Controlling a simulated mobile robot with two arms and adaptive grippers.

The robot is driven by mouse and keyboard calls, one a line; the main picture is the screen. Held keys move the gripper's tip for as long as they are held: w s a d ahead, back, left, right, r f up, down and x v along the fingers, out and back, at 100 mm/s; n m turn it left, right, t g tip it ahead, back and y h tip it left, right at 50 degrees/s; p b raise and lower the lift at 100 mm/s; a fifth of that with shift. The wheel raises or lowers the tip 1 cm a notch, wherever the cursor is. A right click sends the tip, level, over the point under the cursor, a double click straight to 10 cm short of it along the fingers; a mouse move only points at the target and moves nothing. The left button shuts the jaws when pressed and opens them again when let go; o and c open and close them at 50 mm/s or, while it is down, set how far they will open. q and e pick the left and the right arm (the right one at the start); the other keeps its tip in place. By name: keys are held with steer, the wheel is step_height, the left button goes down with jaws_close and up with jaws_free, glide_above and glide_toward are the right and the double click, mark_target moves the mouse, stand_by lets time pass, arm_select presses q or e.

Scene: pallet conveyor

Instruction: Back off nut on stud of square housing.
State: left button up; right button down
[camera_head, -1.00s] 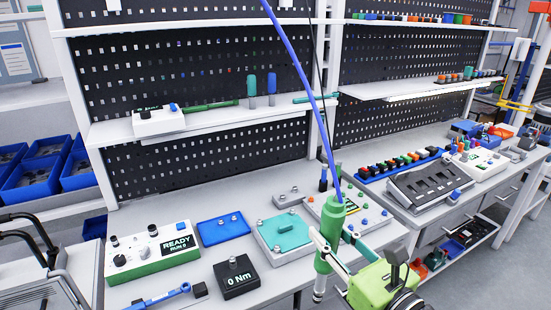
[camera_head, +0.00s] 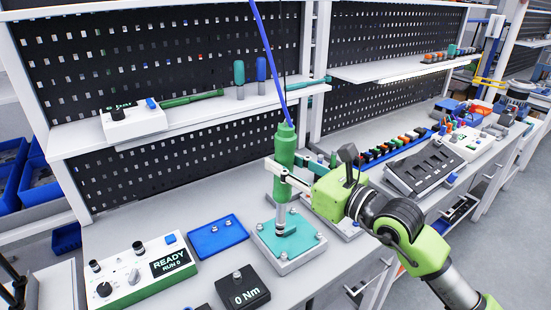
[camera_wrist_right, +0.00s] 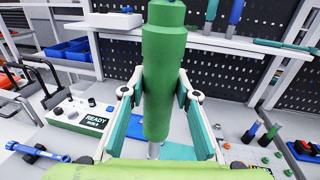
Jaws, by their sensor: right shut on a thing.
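My right gripper (camera_head: 284,174) is shut around the body of a green power tool (camera_head: 287,142). The tool is upright, with a blue hose running up from its top. In the right wrist view the tool (camera_wrist_right: 160,85) stands between both finger pads. The square housing (camera_head: 303,241) is a teal block on a grey base with metal studs at its corners. The tool's metal spindle points down over the housing, near its back middle. I cannot tell whether the tip touches a stud, and no nut can be made out. My left gripper is out of view.
A blue plate (camera_head: 217,236) with studs lies left of the housing. A black 0 Nm display box (camera_head: 242,290) stands in front. A green and white control box (camera_head: 139,277) is at the left. A shelf (camera_head: 190,112) overhangs behind. Bare bench lies behind the blue plate.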

mark_target(290, 185)
steer(key=f, duration=0.1)
steer(key=f+b, duration=0.1)
steer(key=f, duration=0.1)
steer(key=shift+s+d+f+b, duration=0.1)
steer(key=shift+s+d+b, duration=0.15)
steer(key=shift+d+b, duration=0.15)
steer(key=shift+w+a+f+b, duration=0.1)
steer(key=shift+a+f+b, duration=0.05)
steer(key=shift+f+b, duration=0.25)
steer(key=shift+w+a+f+b, duration=0.15)
steer(key=shift+f+b, duration=0.15)
steer(key=shift+f, duration=0.2)
steer(key=shift+s+f, duration=0.1)
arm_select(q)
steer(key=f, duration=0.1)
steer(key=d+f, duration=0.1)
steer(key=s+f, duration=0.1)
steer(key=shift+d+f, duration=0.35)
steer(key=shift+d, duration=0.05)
arm_select(e)
steer(key=shift+d, duration=0.1)
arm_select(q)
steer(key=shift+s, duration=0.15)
